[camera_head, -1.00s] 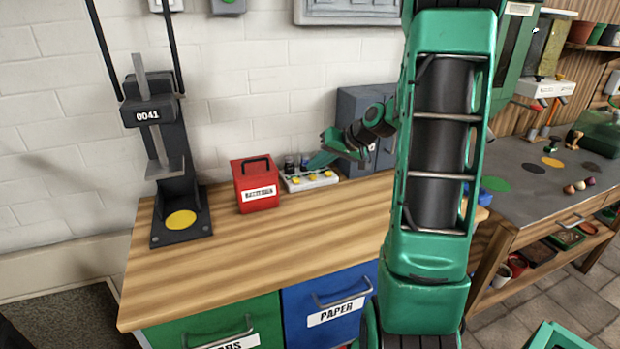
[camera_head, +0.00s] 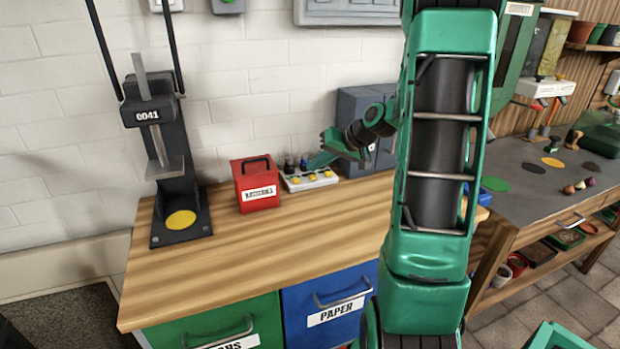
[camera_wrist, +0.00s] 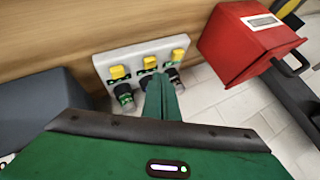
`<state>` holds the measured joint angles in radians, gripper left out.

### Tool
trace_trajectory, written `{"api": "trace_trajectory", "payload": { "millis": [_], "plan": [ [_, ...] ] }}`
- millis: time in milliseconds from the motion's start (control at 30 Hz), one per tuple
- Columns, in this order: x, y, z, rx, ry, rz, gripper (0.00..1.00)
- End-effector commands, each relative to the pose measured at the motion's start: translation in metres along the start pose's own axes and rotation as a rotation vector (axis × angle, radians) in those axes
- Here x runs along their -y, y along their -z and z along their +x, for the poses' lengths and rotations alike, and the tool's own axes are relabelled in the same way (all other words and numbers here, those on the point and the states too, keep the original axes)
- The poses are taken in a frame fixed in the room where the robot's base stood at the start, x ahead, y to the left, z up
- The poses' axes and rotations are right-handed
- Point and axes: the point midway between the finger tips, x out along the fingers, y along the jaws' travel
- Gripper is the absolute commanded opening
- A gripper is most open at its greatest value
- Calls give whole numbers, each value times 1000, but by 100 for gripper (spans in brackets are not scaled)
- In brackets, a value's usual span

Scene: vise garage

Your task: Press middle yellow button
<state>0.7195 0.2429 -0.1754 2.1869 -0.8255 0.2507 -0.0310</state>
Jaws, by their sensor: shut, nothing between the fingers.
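A pale panel (camera_wrist: 104,68) with three yellow buttons in a row fills the upper middle of the wrist view. The middle yellow button (camera_wrist: 150,62) is between the other two. My gripper (camera_wrist: 158,78) is shut and empty; its green fingertips are close to the middle button's near side. I cannot tell if they touch it. The fingers hide part of the panel's near edge in the wrist view.
A red box (camera_head: 257,185) with a handle stands left of the panel. Small dark bottles (camera_head: 289,164) stand behind it. A grey cabinet (camera_head: 352,106) is close by on the right. The bench (camera_head: 240,255) is clear in front.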

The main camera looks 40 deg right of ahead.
Motion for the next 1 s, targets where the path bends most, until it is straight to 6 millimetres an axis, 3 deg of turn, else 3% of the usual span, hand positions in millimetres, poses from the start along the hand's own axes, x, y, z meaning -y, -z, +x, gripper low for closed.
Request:
{"api": "trace_trajectory", "payload": {
  "millis": [1000],
  "plan": [
    [-5,-5,5,0,0,0,0]
  ]
}}
